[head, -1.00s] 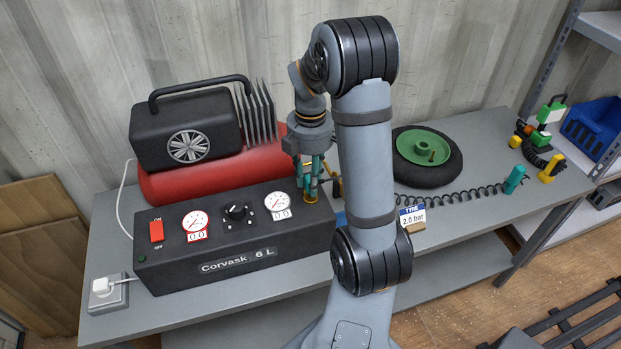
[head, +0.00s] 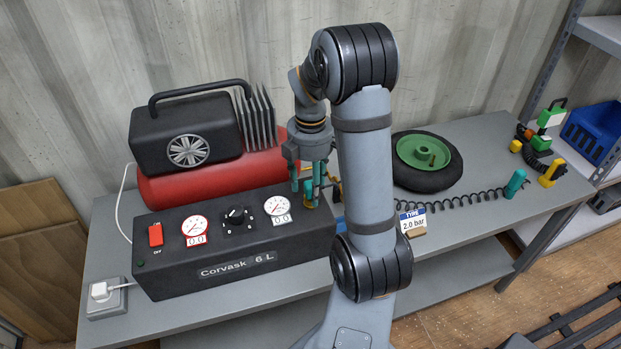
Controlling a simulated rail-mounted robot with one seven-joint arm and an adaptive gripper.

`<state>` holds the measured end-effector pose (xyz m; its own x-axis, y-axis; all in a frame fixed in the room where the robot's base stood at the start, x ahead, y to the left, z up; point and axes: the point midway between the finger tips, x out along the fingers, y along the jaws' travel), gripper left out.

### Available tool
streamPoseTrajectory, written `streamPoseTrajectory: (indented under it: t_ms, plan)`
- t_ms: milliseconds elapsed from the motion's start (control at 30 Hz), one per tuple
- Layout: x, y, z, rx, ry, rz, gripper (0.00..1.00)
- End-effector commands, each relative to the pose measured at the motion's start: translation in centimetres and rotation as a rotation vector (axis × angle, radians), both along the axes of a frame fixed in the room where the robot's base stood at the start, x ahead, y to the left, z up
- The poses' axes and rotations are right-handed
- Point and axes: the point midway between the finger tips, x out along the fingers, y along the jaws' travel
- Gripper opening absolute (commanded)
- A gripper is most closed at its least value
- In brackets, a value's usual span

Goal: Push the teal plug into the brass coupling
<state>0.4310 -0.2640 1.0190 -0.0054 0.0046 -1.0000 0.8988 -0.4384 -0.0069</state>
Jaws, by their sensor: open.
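My gripper (head: 313,188) hangs pointing down at the right end of the black compressor panel (head: 165,270), its fingers spread. Narrow teal shapes show between and along the fingers; at this size I cannot fully tell plug from fingers. The brass coupling (head: 311,203) shows as a small gold piece just under them, at the panel's right end. A teal upright piece (head: 515,184) stands at the right end of the black coiled hose (head: 460,197). My arm hides part of the bench right of the gripper, and the plug's seating cannot be made out.
The red tank (head: 215,175) with its black motor housing (head: 185,130) stands behind the panel. A green-hubbed wheel (head: 427,160) lies right of my arm, with a "2.0 bar" sign (head: 413,220) in front. Yellow and green fittings (head: 545,130) stand at the bench's right end.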

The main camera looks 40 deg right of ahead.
Motion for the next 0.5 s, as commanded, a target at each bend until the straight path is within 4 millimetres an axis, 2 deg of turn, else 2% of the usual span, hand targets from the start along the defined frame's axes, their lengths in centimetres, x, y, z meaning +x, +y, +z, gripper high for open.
streamPoseTrajectory:
  t_ms: [167,500]
  plan:
    - [0.2,-0.1,2.0,-0.003,-0.006,-0.001,0.50]
    - [0.2,-0.1,8.8,-0.004,-0.006,0.000,0.50]
